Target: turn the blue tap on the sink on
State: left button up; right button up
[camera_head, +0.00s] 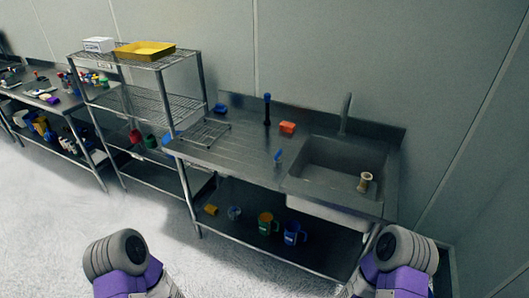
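A steel sink (340,160) is set into the right part of the steel counter. Its upright grey spout (345,114) rises at the back edge. A small blue handle (278,155), which looks like the blue tap, stands on the counter just left of the basin. It is too small to tell its turned position. No water shows at the spout. Only parts of my arms show at the bottom left and bottom right, well in front of the counter. Neither gripper is in view.
A beige spool-like object (366,182) is at the basin's right side. A dark upright item with a blue top (267,108) and an orange block (287,127) stand at the counter's back. Mugs sit on the lower shelf (255,247). A wire rack (150,100) stands left. Floor in front is clear.

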aim_at(277, 157)
jog(key=u, duration=0.6)
jog(key=i, duration=1.45)
jog(key=z, duration=0.65)
